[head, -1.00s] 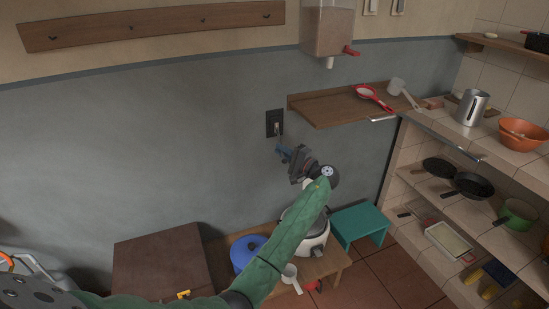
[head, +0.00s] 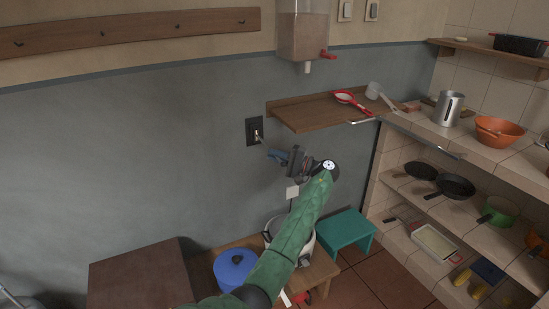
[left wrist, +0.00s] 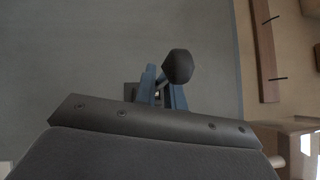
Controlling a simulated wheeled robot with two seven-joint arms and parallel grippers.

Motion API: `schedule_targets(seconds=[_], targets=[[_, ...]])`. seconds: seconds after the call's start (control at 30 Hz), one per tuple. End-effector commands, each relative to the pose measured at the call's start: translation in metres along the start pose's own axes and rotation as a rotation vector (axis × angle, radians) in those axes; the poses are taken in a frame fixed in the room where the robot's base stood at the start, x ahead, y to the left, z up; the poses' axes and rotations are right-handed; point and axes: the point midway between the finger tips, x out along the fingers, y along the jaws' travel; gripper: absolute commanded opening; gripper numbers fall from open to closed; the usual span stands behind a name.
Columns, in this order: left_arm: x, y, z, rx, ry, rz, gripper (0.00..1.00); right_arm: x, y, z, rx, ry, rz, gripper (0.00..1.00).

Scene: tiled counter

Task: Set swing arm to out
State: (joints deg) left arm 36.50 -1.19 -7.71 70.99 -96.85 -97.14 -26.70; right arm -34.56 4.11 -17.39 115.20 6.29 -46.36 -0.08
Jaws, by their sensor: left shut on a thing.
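A dark plate (head: 255,131) is on the grey wall, with a small pale lever, which looks like the swing arm, sticking out of it. In the left wrist view a dark rounded knob on a metal stem (left wrist: 177,66) shows between my blue fingers. My left gripper (head: 275,154) is just below and right of the plate in the head view. It is shut on the stem of this swing arm; the fingers hide part of the stem. My right gripper is not in view.
A wooden wall shelf (head: 310,117) with a red strainer (head: 350,99) is above and right of the gripper. A brown box (head: 140,275), a blue pot (head: 236,268) and a teal stool (head: 346,230) stand below. Counter shelves with pans are at right.

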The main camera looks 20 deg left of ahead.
Motion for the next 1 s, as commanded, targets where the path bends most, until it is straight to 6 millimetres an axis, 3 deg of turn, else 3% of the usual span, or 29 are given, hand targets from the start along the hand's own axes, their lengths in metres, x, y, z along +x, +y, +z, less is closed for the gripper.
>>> schedule_targets(seconds=[0.2,0.23,0.33,0.67,0.87,1.0], targets=[[0.001,0.0,0.0,0.0,0.001,0.0,0.0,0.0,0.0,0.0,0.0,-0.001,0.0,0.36],[0.001,0.0,0.0,0.0,0.001,0.0,0.15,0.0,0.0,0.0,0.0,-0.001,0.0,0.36],[0.001,0.0,0.0,0.0,0.001,0.0,0.32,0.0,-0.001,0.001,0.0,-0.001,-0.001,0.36],[-0.003,0.0,0.0,0.0,0.002,0.0,0.32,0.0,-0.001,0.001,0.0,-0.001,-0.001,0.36],[-0.027,0.002,-0.001,0.0,0.004,0.001,0.32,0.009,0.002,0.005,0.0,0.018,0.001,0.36],[-0.048,0.002,-0.001,0.0,0.002,0.001,0.32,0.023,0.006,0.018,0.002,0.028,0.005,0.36]])
